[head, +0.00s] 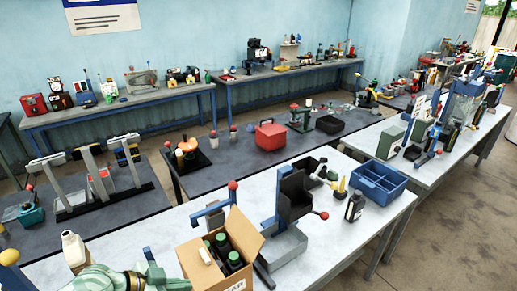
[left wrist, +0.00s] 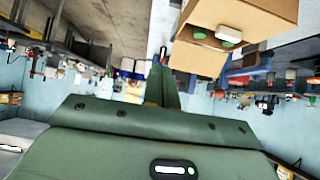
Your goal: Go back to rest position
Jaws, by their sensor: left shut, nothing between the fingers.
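My left gripper (head: 150,262) is at the bottom left of the head view, just left of an open cardboard box (head: 243,268) on the pale workbench (head: 330,225). Its fingers are shut with nothing between them; they also show shut in the left wrist view (left wrist: 163,85), which is upside down. The box also shows there (left wrist: 200,60), clear of the fingertips in the picture. Dark bottles with green caps (head: 222,239) stand in the box. My right gripper is not in view.
A beige jug (head: 75,252) stands left of my gripper. A stand with a black holder (head: 294,195), a dark bottle (head: 355,206) and a blue divided crate (head: 378,184) stand farther right. A red toolbox (head: 270,136) is on the bench behind. Bare benchtop lies at the front right.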

